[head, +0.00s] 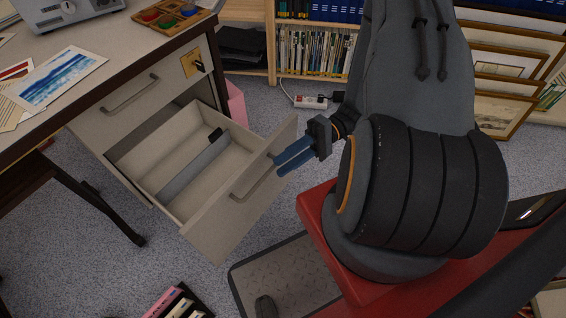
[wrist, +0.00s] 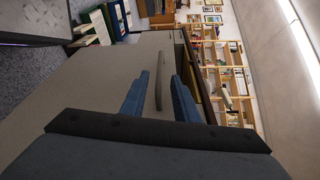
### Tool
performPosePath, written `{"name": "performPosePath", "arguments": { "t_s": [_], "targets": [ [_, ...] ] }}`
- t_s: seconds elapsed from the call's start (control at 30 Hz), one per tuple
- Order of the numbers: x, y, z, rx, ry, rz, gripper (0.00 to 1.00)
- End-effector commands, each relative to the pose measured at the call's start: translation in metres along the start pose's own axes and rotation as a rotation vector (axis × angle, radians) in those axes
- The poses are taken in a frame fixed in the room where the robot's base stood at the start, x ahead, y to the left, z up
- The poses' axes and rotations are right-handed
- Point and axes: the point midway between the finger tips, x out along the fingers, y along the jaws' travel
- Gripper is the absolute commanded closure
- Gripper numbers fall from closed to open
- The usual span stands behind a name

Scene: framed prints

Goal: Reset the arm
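My gripper (head: 279,165) has two blue fingers and is open. It is by the front of the pulled-out desk drawer (head: 220,230), close to the upper end of the drawer's bar handle (head: 252,184). In the wrist view the handle (wrist: 158,94) shows between the spread fingers (wrist: 160,92), with gaps on both sides. I cannot tell whether the fingertips reach around it. My arm (head: 408,80) is bent, with its thick dark-sleeved joint over the red base. A long grey item (head: 190,168) with a black end lies inside the drawer.
The desk (head: 60,55) holds prints (head: 58,80), a paint palette (head: 172,14) and a grey device (head: 68,10). A shut drawer (head: 125,105) sits above the open one. Framed prints (head: 505,85) lean at the right. A power strip (head: 310,101) lies behind my gripper.

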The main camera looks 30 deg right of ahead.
Motion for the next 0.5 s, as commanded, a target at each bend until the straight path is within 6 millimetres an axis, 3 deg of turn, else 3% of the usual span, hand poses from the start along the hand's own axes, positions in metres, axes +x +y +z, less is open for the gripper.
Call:
{"name": "performPosePath", "arguments": {
  "t_s": [0.5],
  "targets": [
    [0.0002,-0.0058,0.001,0.024,-0.036,0.066,0.72]
  ]
}}
